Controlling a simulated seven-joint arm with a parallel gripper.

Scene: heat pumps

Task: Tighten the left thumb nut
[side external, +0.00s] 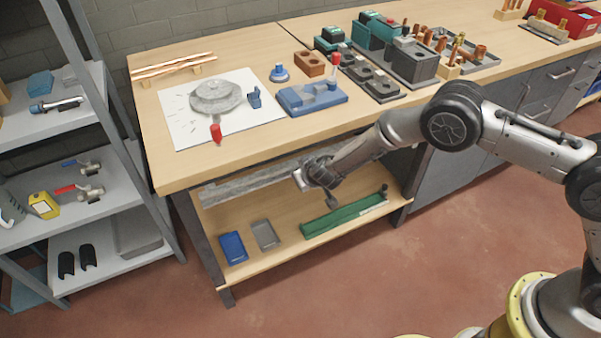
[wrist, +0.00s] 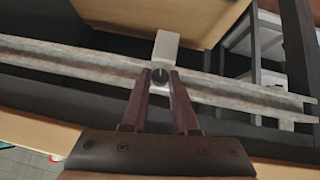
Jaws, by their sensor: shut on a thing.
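A small dark round thumb nut (wrist: 160,74) sits at a pale bracket (wrist: 166,48) on a long grey metal rail (wrist: 70,58) in the wrist view. My gripper (wrist: 163,82) has its two fingertips closed around this nut, which they partly hide. In the side view my gripper (side external: 304,180) is below the bench's front edge, at the grey rail (side external: 240,187). The nut is too small and hidden to make out there. I cannot tell from these views whether it is the left one.
The bench top (side external: 240,55) overhangs my gripper closely. The lower shelf (side external: 290,213) holds a blue tray (side external: 232,246), a grey tray (side external: 265,234) and a green strip (side external: 345,217). A second pale bracket (wrist: 286,122) is on the rail. A grey shelf unit (side external: 105,150) stands left.

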